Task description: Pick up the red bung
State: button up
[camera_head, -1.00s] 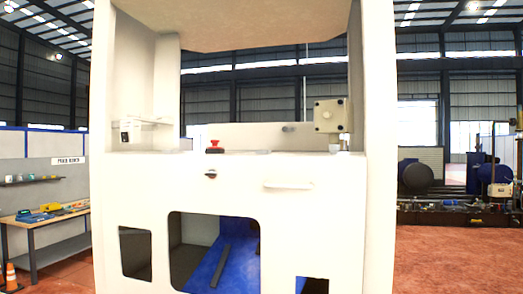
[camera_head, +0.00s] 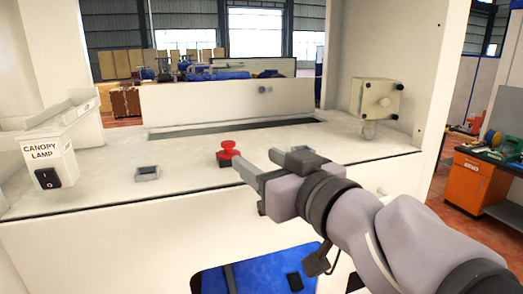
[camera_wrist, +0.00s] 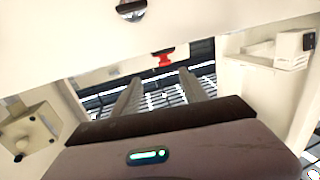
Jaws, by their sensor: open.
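The red bung (camera_head: 228,152) is a small red knob with a wider base, upright on the white counter of the dispenser. In the wrist view the red bung (camera_wrist: 163,58) shows just beyond the fingertips, roughly between their lines. My gripper (camera_head: 255,158) is open and empty, reaching in from the right. Its fingertips are just right of the bung, apparently apart from it. Both fingers of my gripper (camera_wrist: 159,80) show in the wrist view with a clear gap between them.
A switch box labelled CANOPY LAMP (camera_head: 46,165) stands at the left. A dark slot (camera_head: 230,127) runs behind the bung.

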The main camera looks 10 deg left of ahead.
aim_at(231, 147)
jog(key=x, duration=0.4)
jog(key=s+a+x, duration=0.1)
jog(key=x, duration=0.1)
jog(key=shift+w+a+f, duration=0.2)
jog(key=shift+w+a, duration=0.05)
jog(key=shift+w, duration=0.05)
jog(key=x, duration=0.4)
jog(key=shift+w+r, duration=0.2)
jog(key=shift+w, duration=0.3)
jog(key=shift+w+a, duration=0.15)
jog(key=shift+a, duration=0.15)
jog(key=shift+s+d+r, duration=0.1)
jog(key=shift+s+d, duration=0.05)
jog(key=shift+s, duration=0.15)
jog(key=shift+c, duration=0.9)
jog(key=shift+s+d, duration=0.1)
jog(key=shift+d, duration=0.05)
jog(key=c, duration=0.3)
grip_shut()
